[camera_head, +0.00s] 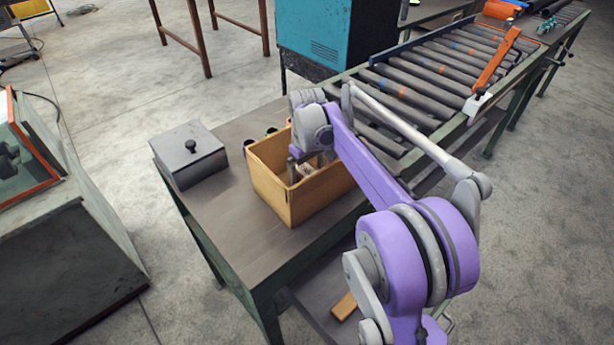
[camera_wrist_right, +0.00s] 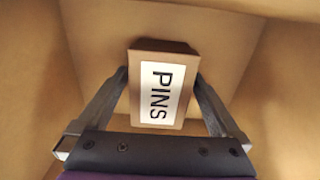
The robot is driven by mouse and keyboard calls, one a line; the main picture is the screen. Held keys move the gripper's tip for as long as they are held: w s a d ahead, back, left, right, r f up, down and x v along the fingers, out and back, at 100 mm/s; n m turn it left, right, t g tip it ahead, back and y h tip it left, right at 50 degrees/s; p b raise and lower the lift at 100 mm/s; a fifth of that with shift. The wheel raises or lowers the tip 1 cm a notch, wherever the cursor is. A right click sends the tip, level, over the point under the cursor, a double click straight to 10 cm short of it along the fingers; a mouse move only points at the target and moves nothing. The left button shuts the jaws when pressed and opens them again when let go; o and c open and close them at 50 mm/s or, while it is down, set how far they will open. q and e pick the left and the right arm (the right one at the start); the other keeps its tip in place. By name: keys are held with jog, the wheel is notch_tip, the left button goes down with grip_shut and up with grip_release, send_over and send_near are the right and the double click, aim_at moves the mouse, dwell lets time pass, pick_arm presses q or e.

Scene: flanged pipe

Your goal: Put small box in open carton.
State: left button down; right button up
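The open carton (camera_head: 288,200) is a tan, open-topped box on the workbench in the head view. Its inner wall also shows in the right wrist view (camera_wrist_right: 95,30). The small box (camera_wrist_right: 157,85) is brown with a white label reading PINS. It is inside the carton, between the two fingers of my right gripper (camera_wrist_right: 160,78). Both fingertips appear to touch its sides. In the head view my right gripper (camera_head: 301,160) reaches down into the carton, and the small box (camera_head: 306,171) is partly hidden there. My left gripper is not in view.
The grey workbench (camera_head: 235,235) has a grey lidded metal box (camera_head: 190,155) left of the carton. Several small round items stand behind the carton. A roller conveyor (camera_head: 430,75) joins the bench at the back right. The bench's front left is clear.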

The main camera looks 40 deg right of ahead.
aim_at(306, 172)
jog(key=shift+r, duration=0.3)
notch_tip(306, 172, up, 12)
jog(key=p, duration=0.1)
jog(key=shift+f, duration=0.15)
jog(key=shift+a, duration=0.1)
dwell(0.3)
